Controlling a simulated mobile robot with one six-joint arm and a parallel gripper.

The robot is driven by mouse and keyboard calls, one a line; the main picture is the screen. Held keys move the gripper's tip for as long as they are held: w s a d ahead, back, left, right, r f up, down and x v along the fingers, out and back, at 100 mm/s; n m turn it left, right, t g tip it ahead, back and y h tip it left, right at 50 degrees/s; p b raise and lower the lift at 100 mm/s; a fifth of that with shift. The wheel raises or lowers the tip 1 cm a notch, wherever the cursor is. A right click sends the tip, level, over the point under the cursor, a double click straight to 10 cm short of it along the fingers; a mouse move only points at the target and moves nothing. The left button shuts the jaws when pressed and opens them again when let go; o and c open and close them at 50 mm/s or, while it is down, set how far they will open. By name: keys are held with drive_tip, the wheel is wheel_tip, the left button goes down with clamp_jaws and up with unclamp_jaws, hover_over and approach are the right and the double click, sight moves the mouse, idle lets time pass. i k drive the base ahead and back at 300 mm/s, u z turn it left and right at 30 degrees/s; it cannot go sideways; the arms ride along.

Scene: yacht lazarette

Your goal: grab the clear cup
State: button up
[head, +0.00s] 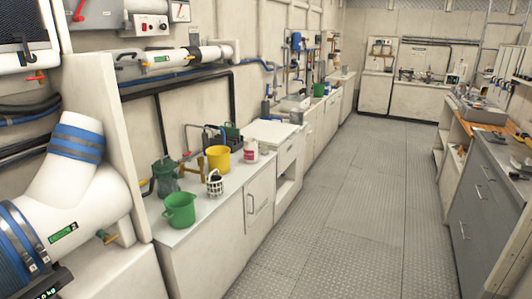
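I cannot make out a clear cup anywhere in the head view. On the near left counter (205,207) stand a green bucket (180,210), a yellow bucket (218,158), a small white slotted container (214,184) and a white bottle with a red label (251,152). A dark green can-like item (165,178) stands behind the green bucket. My gripper is not in view.
White pipes with blue bands (78,143) fill the near left. A metal-plate floor aisle (340,190) runs clear down the middle. White cabinets (420,98) stand at the far end.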

sight(265, 150)
drive_tip(key=i, duration=0.9)
drive_tip(key=z, duration=1.3)
drive_tip(key=i, duration=0.75)
drive_tip(key=u, duration=0.15)
